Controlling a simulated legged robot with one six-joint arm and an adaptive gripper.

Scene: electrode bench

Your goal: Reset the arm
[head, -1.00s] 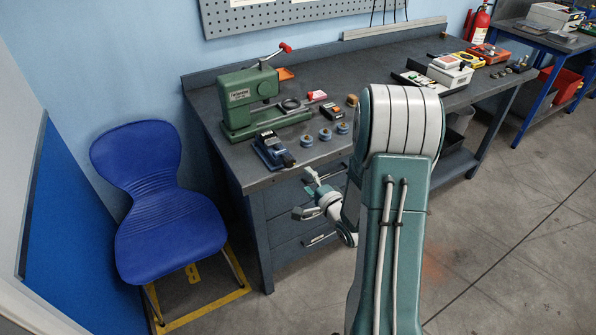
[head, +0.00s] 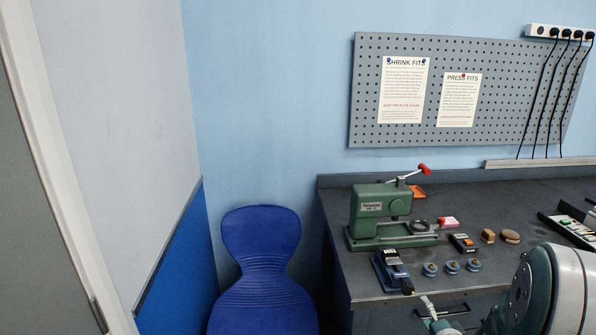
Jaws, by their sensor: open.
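My arm (head: 560,290) shows at the bottom right, its rounded white and green joint in front of the bench. My gripper (head: 428,308) is partly in view at the bottom edge, in front of the bench's front edge and drawers. It is open, and I see nothing held in it. Its lower part is cut off by the frame.
A green press (head: 382,212) stands on the grey bench (head: 340,262). A blue tool (head: 391,270) and several small blue-rimmed parts (head: 451,267) lie near the front edge. A blue chair (head: 262,240) stands left of the bench. A pegboard (head: 500,90) hangs above.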

